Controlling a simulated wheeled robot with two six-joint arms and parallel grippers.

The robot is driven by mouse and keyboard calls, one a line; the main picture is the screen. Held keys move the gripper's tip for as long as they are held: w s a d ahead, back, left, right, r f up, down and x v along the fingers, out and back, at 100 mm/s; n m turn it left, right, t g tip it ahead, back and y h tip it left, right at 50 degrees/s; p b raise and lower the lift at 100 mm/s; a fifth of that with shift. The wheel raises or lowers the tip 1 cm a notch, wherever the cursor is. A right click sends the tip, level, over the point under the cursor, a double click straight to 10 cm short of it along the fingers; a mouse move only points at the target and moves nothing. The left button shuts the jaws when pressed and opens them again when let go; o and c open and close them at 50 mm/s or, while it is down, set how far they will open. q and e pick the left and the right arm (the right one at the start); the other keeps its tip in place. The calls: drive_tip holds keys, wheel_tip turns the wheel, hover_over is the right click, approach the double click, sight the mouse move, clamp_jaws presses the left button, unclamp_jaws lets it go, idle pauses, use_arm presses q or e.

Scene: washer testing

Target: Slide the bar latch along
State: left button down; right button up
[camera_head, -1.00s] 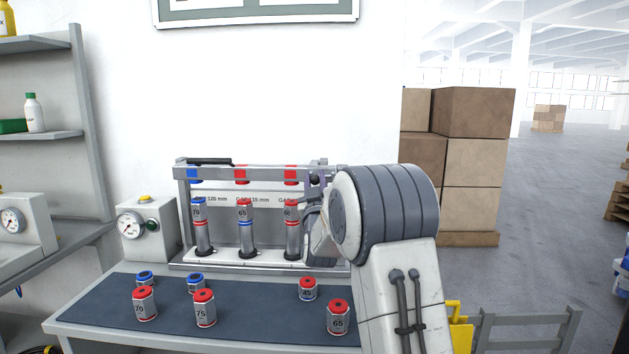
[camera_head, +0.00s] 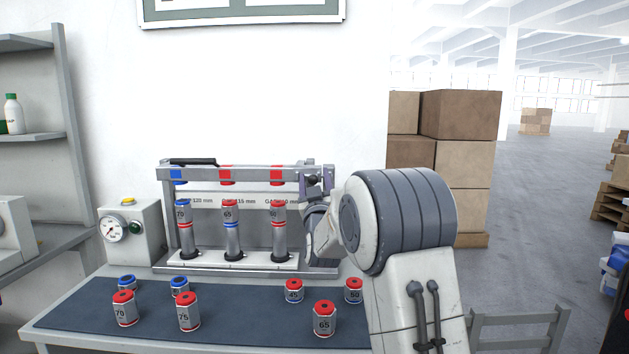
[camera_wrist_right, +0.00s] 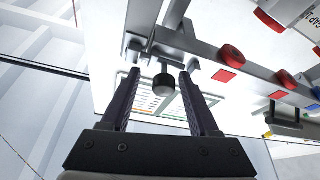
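The grey test rack (camera_head: 160,215) stands at the back of the bench, with a horizontal bar (camera_head: 252,175) across its top. A dark round latch knob (camera_head: 313,181) shows at the bar's right end. In the right wrist view the black-ended knob (camera_wrist_right: 163,84) sits between the fingers of my right gripper (camera_wrist_right: 162,92), with a visible gap on each side. My right gripper also shows at the rack's right end in the head view (camera_head: 316,186). It is open; its wrist partly hides the rack's lower right corner. My left gripper is not in view.
Three grey cylinders stand in the rack, including the middle one (camera_head: 231,230). Several red- and blue-capped gauges, including one marked 65 (camera_head: 324,318), stand on the dark mat (camera_head: 245,325). A gauge box (camera_head: 128,230) is left of the rack. Cardboard boxes (camera_head: 460,165) stand behind right.

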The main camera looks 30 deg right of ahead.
drive_tip(key=b+v, duration=0.1)
drive_tip(key=v, duration=0.9)
drive_tip(key=shift+s+b, duration=0.25)
drive_tip(key=shift+b, duration=0.15)
drive_tip(key=shift+f, duration=0.1)
